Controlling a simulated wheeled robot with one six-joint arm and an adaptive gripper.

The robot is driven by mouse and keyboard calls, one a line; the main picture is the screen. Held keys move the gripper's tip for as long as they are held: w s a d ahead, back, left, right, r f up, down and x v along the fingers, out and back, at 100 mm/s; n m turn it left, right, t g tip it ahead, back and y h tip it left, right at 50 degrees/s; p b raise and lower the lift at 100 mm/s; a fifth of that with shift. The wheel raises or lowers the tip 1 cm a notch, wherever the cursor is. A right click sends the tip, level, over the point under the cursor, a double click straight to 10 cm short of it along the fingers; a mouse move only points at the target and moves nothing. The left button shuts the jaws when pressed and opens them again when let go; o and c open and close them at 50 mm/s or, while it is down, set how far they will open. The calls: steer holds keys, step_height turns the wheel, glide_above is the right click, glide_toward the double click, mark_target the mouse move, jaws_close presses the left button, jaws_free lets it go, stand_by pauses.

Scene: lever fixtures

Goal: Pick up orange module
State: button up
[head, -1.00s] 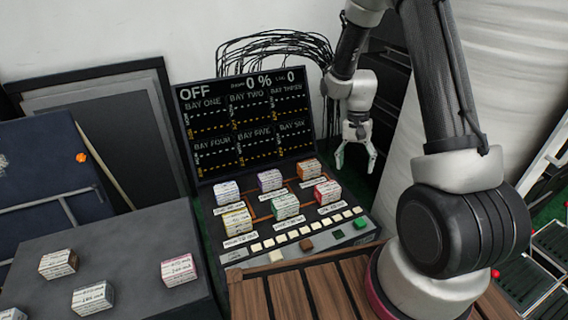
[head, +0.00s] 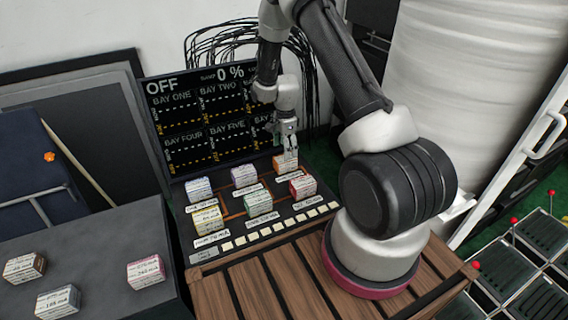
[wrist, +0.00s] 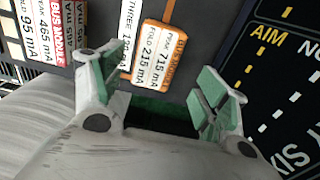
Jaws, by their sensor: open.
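The orange module (head: 285,163) sits in the back right bay of the console, below the screen, with a white label. It also shows in the wrist view (wrist: 160,54), just beyond the fingertips and roughly centred between them. My gripper (head: 287,139) is just above and over the orange module in the head view. In the wrist view my gripper (wrist: 163,88) has its two green-padded fingers spread apart with nothing between them. The gripper partly hides the module's upper part in the head view.
A red module (head: 303,187) stands in front of the orange one, and a purple module (head: 243,176) to its left. The screen (head: 210,115) rises close behind. Loose modules lie on the grey box (head: 95,250) at left.

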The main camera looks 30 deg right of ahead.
mark_target(285, 162)
steer(key=f, duration=0.6)
steer(key=shift+s+a+f, duration=0.1)
steer(key=shift+s+f, duration=0.05)
steer(key=shift+s, duration=0.15)
steer(key=c, duration=1.2)
